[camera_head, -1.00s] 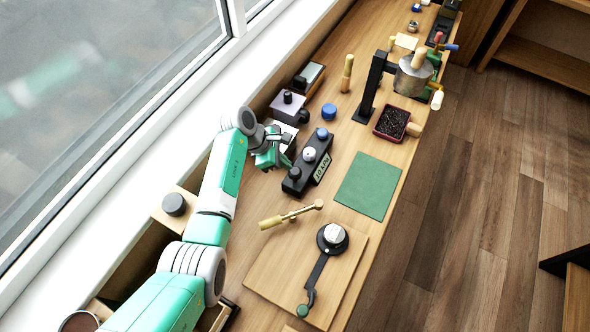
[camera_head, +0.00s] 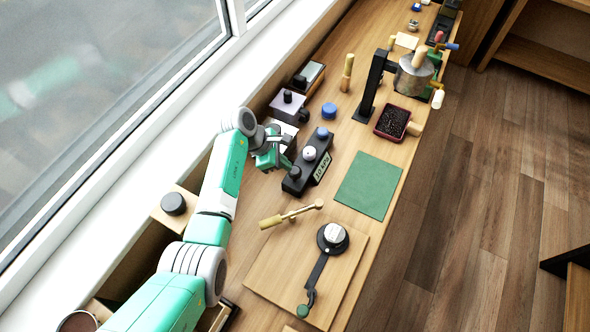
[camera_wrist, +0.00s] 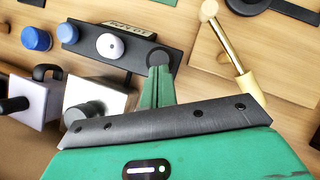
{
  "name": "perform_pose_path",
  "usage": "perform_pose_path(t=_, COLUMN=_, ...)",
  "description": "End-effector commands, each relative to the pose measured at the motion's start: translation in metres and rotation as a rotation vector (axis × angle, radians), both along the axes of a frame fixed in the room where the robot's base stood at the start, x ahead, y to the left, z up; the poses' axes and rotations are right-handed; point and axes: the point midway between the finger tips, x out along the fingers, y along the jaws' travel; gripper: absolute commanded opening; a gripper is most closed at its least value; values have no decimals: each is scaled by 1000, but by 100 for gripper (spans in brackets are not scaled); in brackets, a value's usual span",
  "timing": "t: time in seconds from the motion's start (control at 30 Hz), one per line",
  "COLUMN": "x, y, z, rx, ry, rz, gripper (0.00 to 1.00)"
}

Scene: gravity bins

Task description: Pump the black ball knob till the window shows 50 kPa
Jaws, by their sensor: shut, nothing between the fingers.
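The black pump block (camera_head: 317,168) lies on the bench with a blue knob (camera_head: 322,132), a white knob (camera_head: 309,153) and the black ball knob (camera_head: 295,173) in a row. Its window (camera_head: 322,167) faces right; the small digits look like 20 kPa, but they are hard to read. My gripper (camera_head: 286,164) is shut and empty, with its fingertips at the black ball knob. In the wrist view the closed green fingers (camera_wrist: 158,78) overlap the lower part of the black knob (camera_wrist: 158,57); whether they touch it is unclear.
Grey boxes with black knobs (camera_head: 287,97) and a blue cap (camera_head: 329,110) stand behind the block. The green mat (camera_head: 368,185) to the right is clear.

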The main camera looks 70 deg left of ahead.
Motion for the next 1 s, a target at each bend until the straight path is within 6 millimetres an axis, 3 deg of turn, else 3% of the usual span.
perform_pose_path(t=1.0, x=0, y=0, z=-32, rx=-1, ry=0, rz=1, gripper=0)
